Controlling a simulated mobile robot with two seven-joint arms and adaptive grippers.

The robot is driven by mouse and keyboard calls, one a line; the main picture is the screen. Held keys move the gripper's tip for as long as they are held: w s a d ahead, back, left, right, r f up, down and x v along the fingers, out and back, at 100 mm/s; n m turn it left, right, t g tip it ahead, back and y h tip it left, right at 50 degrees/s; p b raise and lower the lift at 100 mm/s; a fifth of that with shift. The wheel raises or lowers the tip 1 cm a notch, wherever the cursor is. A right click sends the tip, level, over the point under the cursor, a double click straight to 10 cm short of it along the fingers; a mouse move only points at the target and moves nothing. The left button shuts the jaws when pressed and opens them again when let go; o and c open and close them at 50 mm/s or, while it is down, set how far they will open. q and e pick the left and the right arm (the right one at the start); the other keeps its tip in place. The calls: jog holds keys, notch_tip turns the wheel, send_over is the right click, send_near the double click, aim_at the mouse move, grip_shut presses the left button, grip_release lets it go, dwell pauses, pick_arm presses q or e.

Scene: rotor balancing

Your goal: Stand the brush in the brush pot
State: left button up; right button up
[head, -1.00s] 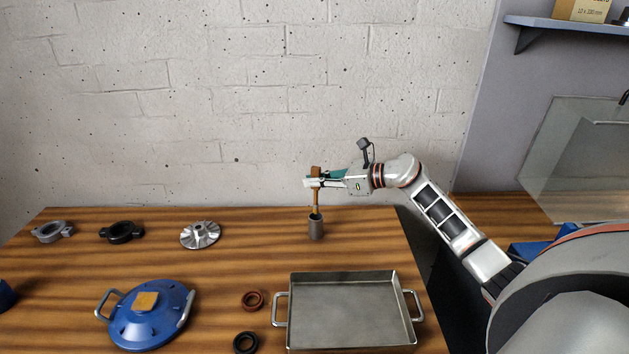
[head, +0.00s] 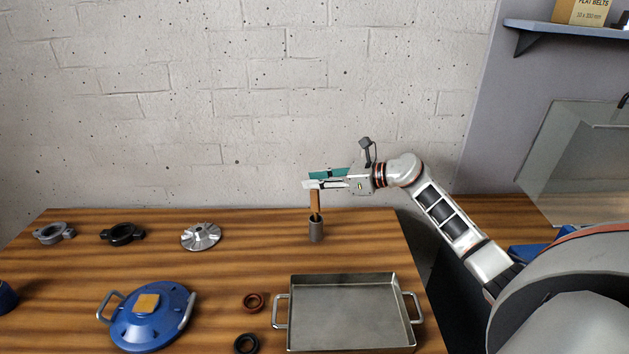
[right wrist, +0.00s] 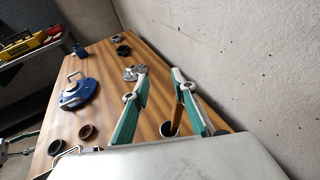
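The brush (head: 315,202) stands with its lower end inside the dark grey brush pot (head: 316,232), its wooden handle rising from the mouth. My right gripper (head: 308,179) is over the pot at the handle's top, with its fingers spread apart. In the right wrist view the open fingers (right wrist: 159,72) have a wide gap, and the brush handle (right wrist: 177,114) is close to the right-hand finger. I cannot tell whether they touch. The pot (right wrist: 167,130) shows partly below the fingers.
A metal tray (head: 412,275) lies in front of the pot. A blue round cover (head: 125,325), two rings (head: 253,302), a finned rotor (head: 201,236) and two bearing housings (head: 122,234) lie to the left.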

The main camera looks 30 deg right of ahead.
pick_arm(q)
jog(key=f+b, duration=0.2)
jog(key=f, duration=0.1)
jog(key=shift+s+f, duration=0.1)
jog(key=shift+s, duration=0.1)
pick_arm(e)
jog(key=v, duration=1.1)
jog(key=shift+s+d, duration=0.2)
pick_arm(q)
jog(key=shift+w+r, duration=0.1)
jog(key=shift+r, duration=0.1)
pick_arm(e)
jog(key=shift+f, duration=0.1)
